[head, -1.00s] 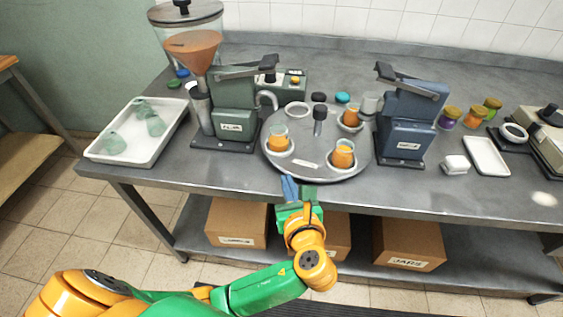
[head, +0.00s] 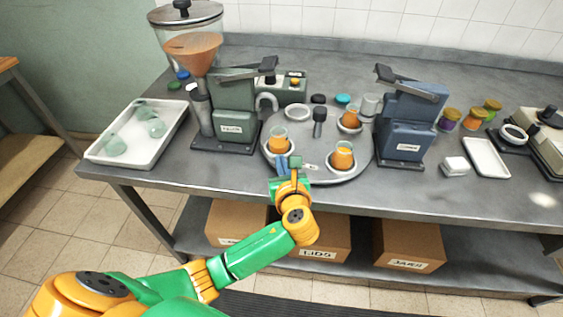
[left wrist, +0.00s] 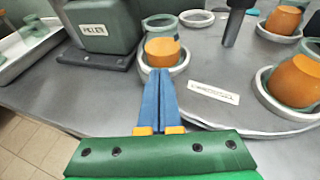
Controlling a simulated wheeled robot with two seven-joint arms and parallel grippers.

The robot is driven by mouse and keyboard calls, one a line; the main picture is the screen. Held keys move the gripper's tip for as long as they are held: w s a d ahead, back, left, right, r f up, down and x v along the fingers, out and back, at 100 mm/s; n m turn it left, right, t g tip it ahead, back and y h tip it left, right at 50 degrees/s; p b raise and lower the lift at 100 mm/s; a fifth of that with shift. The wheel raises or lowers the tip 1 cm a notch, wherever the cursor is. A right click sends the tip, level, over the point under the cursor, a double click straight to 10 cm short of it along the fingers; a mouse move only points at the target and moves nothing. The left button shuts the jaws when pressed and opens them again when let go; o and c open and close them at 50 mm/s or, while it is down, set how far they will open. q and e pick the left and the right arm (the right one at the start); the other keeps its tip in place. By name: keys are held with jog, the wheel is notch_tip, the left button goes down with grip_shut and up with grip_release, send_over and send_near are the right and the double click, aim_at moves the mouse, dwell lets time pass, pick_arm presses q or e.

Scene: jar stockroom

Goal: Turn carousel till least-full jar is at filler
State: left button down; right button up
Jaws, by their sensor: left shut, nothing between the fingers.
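The round grey carousel (head: 322,176) stands on the table between the green filler machine (head: 232,128) and a blue machine (head: 404,120). It carries three glass jars with orange contents, each in a white ring. The front-left jar (head: 279,141) shows the most clear glass above its contents. The front-right jar (head: 343,158) and back-right jar (head: 351,118) look fuller. The back-left ring (head: 297,112) is empty. A dark upright post (head: 319,122) stands mid-carousel. My left gripper (head: 283,164) is shut and empty at the carousel's front edge, just before the front-left jar. My right gripper is out of view.
A white tray (head: 104,158) with clear jars stands at the left. Cardboard boxes (head: 408,243) sit on the lower shelf.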

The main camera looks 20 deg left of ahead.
aim_at(263, 148)
pick_arm(q)
jog(key=shift+w+a+r+m+h+p, duration=0.1)
jog(key=shift+a+m+h+p, duration=0.2)
jog(key=shift+a+p, duration=0.15)
jog(key=shift+w+a+t+p, duration=0.1)
jog(key=shift+a+t+p, duration=0.05)
jog(key=shift+t+p, duration=0.2)
jog(key=shift+w+a+r+m+h+p, duration=0.1)
jog(key=shift+w+a+m+h+p, duration=0.05)
jog(key=shift+a+m+h+p, duration=0.45)
jog(key=shift+w+a+m+t+h+p, duration=0.45)
jog(key=shift+a+t+h+p, duration=0.2)
jog(key=shift+p, duration=0.3)
jog(key=shift+w+a+m+h, duration=0.3)
jog(key=shift+a+m+h, duration=0.25)
jog(key=shift+a, duration=0.05)
jog(key=shift+w+a+m+h+p, duration=0.4)
jog(key=shift+w+a+m+h, duration=0.2)
jog(key=shift+a+h, duration=0.15)
jog(key=shift+w+a, duration=0.55)
jog(key=shift+w, duration=0.1)
jog(key=shift+a, duration=0.1)
jog(key=shift+f, duration=0.2)
